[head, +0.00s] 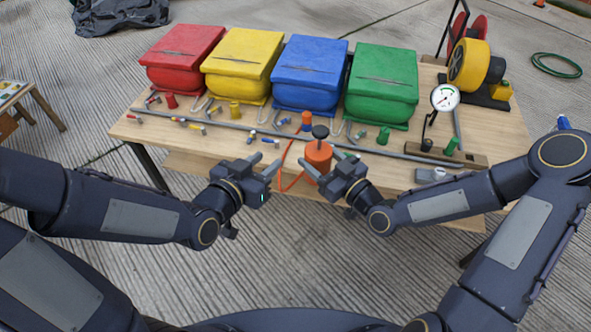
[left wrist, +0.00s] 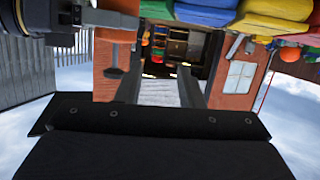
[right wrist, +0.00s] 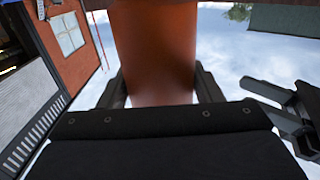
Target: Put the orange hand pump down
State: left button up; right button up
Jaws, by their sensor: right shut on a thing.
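The orange hand pump (head: 318,157) has a black top knob and an orange hose, and it stands roughly upright at the table's front edge. My right gripper (head: 326,170) is shut on its orange body, which fills the space between the fingers in the right wrist view (right wrist: 152,50). Whether its base touches the table cannot be told. My left gripper (head: 268,163) is to the left of the pump, its two fingers apart and nothing between them; the left wrist view also shows the fingers (left wrist: 160,90) spread and empty.
A gauge (head: 445,97) and a yellow-wheeled machine (head: 468,65) stand at the right.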

aim_at(327, 146)
pick_arm(q)
jog(key=s+d+m+t+h, duration=0.2)
jog(key=d+h, duration=0.1)
jog(key=d, duration=0.4)
jog(key=shift+h, duration=0.3)
jog(key=x, duration=1.2)
jog(key=shift+w+a+f, duration=0.1)
jog(key=shift+w+f, duration=0.05)
jog(key=shift+f, duration=0.15)
jog(key=shift+c, duration=0.2)
grip_shut()
pick_arm(e)
jog(key=o, duration=1.4)
